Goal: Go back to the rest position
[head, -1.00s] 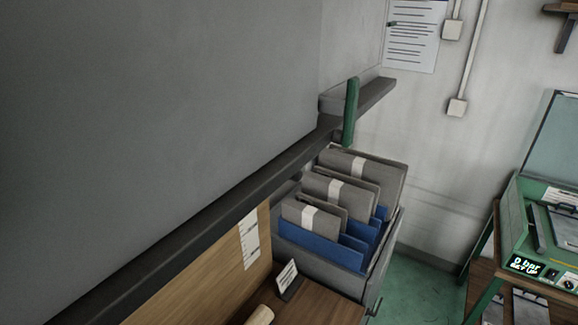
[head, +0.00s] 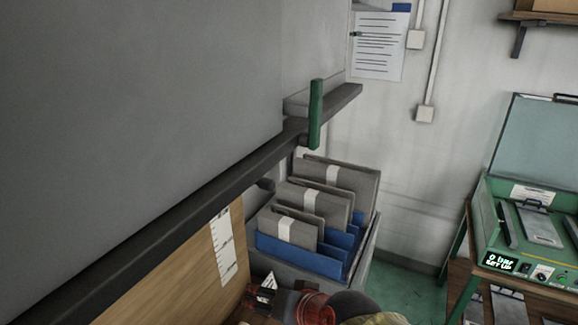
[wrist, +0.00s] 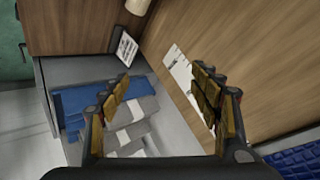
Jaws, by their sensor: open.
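My gripper (wrist: 165,105) is open in the wrist view, with a wide gap between its yellowish-brown finger pads and nothing between them. Beyond the fingers lie the grey bundles with white bands (wrist: 130,120) and the blue dividers (wrist: 85,100). In the head view, part of my arm shows at the bottom edge, in front of the drawer with the grey bundles (head: 310,200). The fingertips cannot be made out there.
A large grey panel (head: 140,100) with a dark rail and green handle (head: 315,115) fills the left. A wooden board with a scale strip (head: 222,245) stands below it. A green machine (head: 530,230) stands at the right. Green floor (head: 405,280) shows between the drawer and machine.

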